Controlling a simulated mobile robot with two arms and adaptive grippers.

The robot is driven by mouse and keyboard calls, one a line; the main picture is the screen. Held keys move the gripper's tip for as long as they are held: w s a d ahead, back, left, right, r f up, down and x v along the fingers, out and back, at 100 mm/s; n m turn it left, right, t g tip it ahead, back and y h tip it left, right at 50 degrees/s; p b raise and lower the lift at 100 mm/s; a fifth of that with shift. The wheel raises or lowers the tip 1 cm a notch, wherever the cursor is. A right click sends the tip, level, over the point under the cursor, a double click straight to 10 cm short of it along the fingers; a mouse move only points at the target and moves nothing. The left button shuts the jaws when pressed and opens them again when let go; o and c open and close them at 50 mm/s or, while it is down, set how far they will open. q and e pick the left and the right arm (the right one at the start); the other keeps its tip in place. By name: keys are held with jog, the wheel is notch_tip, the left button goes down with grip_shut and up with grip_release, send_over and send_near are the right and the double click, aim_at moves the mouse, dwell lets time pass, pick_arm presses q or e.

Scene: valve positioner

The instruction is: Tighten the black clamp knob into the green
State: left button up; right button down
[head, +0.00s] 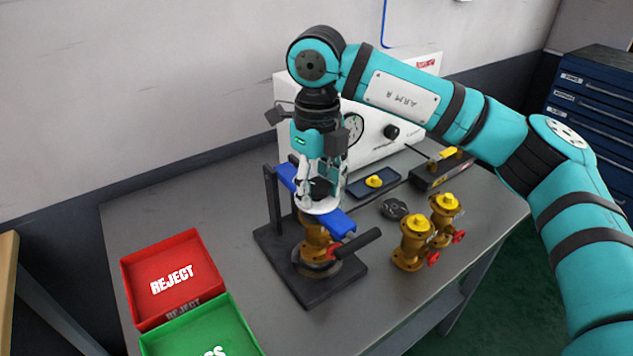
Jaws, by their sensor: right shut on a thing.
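My right gripper (318,190) points down over the clamp fixture, its fingers around the black clamp knob (320,188), and it is shut on it. The knob sits above the blue clamp bar (336,223), which lies across a brass valve (312,240) standing on the dark fixture base (290,278). The fingers hide part of the knob. I cannot make out a green mark or zone at the knob. My left gripper is not in view.
A red REJECT tray (190,246) and a green tray (165,343) stand at the front left. Two brass valves (409,243) with red handles and a black round part (394,209) stand to the right. A white panel box (377,143) stands behind the fixture.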

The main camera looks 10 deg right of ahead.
jog(key=shift+f+m, duration=0.1)
jog(key=shift+m, duration=0.8)
jog(key=m+b, duration=0.1)
jog(key=m, duration=0.3)
jog(key=shift+m, duration=0.3)
jog(key=m+b, duration=0.1)
jog(key=m, duration=0.6)
jog(key=c, duration=0.8)
grip_release()
jog(key=shift+c, duration=0.2)
